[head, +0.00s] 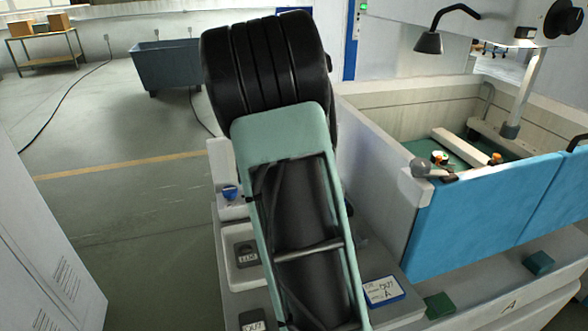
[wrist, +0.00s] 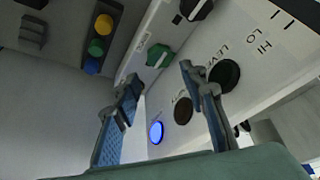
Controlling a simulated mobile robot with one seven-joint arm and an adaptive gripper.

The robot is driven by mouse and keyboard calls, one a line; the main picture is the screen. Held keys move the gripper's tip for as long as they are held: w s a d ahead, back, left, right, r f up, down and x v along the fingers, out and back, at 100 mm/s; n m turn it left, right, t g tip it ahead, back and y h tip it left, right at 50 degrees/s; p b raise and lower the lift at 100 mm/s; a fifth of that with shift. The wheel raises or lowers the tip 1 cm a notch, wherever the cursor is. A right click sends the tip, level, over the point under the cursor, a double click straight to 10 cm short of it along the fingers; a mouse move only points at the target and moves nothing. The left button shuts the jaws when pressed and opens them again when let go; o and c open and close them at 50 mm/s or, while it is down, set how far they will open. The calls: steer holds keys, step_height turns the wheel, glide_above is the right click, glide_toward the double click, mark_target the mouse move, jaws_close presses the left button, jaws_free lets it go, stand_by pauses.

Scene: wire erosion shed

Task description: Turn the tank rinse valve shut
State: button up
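My gripper (wrist: 161,74) is open in the wrist view, its two blue-padded fingers apart with nothing between them. A green knob (wrist: 159,55) on a pale panel shows beyond the gap, apart from the fingers. A black knob (wrist: 196,8) is above it at the top edge. I cannot tell whether either is the tank rinse valve, and no rinse label is readable. In the head view, a grey rounded fitting (head: 420,168) sits at the near corner of the blue-fronted tank (head: 480,205). My gripper is hidden there behind my arm.
A lamp (head: 428,42) hangs over the tank. A grey bin (head: 166,65) stands behind; the left floor is mostly clear.

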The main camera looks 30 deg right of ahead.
steer(key=shift+v, duration=1.95)
